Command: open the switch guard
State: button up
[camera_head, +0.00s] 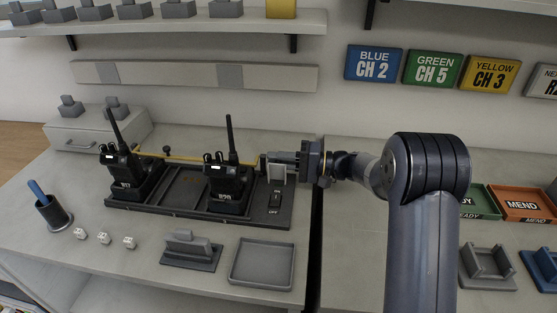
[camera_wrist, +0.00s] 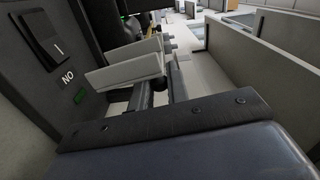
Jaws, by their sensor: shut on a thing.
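The black rocker switch (camera_head: 275,200), marked ON and OFF, is uncovered at the right end of the dark charging base (camera_head: 258,211). It also shows at the upper left of the wrist view (camera_wrist: 43,42). A pale plate (camera_head: 277,174), apparently the switch guard, stands roughly upright behind the switch. My gripper (camera_head: 278,159) reaches in from the right and is shut at the plate's upper part. In the wrist view, pale plate-like pieces (camera_wrist: 122,72) lie between the switch and my gripper's dark body; guard and fingers are hard to tell apart there.
Two black radios (camera_head: 121,172) (camera_head: 228,180) stand in the base, with a yellow bar (camera_head: 183,158) behind them. An empty grey tray (camera_head: 262,264) and a grey stand (camera_head: 191,249) lie in front. A dark gap (camera_head: 315,240) separates the two worktops.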

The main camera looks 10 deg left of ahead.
grip_shut()
jog(key=shift+w+f+m+p, duration=0.2)
jog(key=shift+w+m, duration=0.25)
jog(key=shift+m, duration=0.3)
jog(key=shift+w+f+m+p, duration=0.15)
jog(key=shift+w+m, duration=0.3)
jog(key=shift+m, duration=0.3)
jog(key=o, duration=0.6)
grip_release()
